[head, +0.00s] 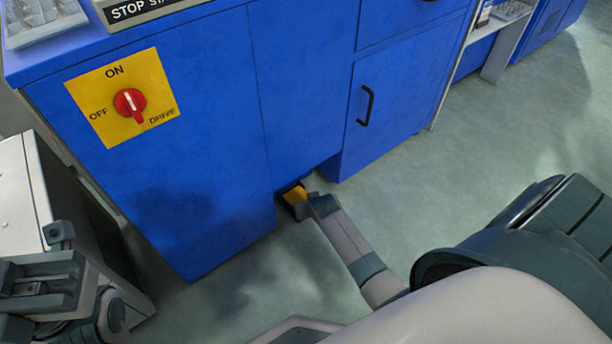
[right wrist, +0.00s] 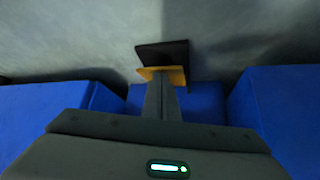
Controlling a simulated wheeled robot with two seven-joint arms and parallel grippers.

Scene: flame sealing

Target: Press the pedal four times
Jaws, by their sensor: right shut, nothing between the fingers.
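The pedal is a yellow plate (head: 294,194) on a dark base, low in the recess under the blue cabinet in the head view. In the right wrist view the yellow plate (right wrist: 176,75) shows with its black base (right wrist: 165,53) behind it. My right gripper (head: 310,204) is shut and empty, reaching down to the pedal. Its closed fingers (right wrist: 161,82) overlap the yellow plate in the right wrist view; I cannot tell whether they press it down. My left gripper (head: 36,262) is at the lower left, away from the pedal, its fingers apart and empty.
The blue cabinet (head: 215,110) has a red rotary switch (head: 130,103) on a yellow panel and a door with a black handle (head: 366,105). A pale box-like unit (head: 60,205) stands at the left. Grey-green floor (head: 470,160) is open on the right.

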